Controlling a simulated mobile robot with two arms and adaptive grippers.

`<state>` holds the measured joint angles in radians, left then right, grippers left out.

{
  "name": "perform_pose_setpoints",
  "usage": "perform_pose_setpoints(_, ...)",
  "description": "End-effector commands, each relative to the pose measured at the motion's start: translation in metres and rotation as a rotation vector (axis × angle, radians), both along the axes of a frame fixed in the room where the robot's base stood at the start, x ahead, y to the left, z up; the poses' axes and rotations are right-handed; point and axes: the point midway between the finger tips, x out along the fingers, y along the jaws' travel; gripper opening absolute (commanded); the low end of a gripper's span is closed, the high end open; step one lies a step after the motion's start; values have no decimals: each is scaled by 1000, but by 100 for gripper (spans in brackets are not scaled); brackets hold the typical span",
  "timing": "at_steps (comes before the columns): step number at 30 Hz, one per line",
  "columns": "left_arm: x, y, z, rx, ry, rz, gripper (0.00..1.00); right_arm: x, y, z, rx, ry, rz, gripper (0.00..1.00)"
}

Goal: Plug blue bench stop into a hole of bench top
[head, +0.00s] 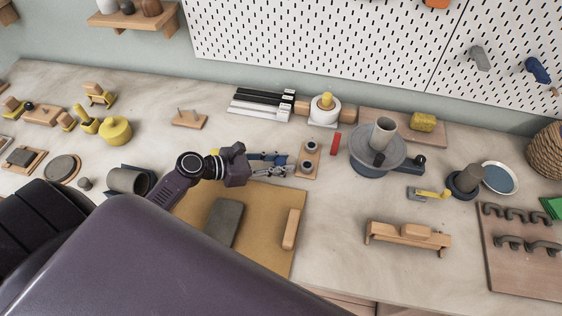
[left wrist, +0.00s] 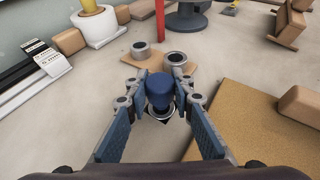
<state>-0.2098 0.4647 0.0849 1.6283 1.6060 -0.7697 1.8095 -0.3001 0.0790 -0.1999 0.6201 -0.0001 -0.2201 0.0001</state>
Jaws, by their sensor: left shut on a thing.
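The blue bench stop (left wrist: 160,90) is a short rounded blue peg between the fingers of my left gripper (left wrist: 160,82), which is shut on it. A pale rim and a dark patch show at its lower end; I cannot tell what they belong to. In the head view my left gripper (head: 284,160) reaches right, just left of a small wooden board (head: 303,174) that looks like the bench top. The board bears two grey round collars with openings, the far one (head: 311,147) and the near one (head: 306,165). In the left wrist view these collars (left wrist: 177,58) lie beyond the fingertips. My right gripper is out of view.
A tan mat (head: 265,250) with a grey block (head: 225,221) lies below my left arm. A red upright piece (head: 335,143) and a grey round turntable (head: 375,165) stand right of the board. A white-based holder (head: 325,112) stands behind it.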

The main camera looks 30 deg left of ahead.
Motion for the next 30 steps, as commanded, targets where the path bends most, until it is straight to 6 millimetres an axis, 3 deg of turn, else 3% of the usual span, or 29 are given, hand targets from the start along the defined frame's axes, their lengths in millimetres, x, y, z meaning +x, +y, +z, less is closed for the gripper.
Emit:
perform_pose_setpoints(27, 0, 0, -23, -1, 1, 0, 0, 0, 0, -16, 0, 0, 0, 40)
perform_pose_setpoints(28, 0, 0, -23, -1, 1, 0, 24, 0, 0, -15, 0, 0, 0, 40)
perform_pose_setpoints(30, 0, 0, -23, 0, 1, 0, 32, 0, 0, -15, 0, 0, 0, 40)
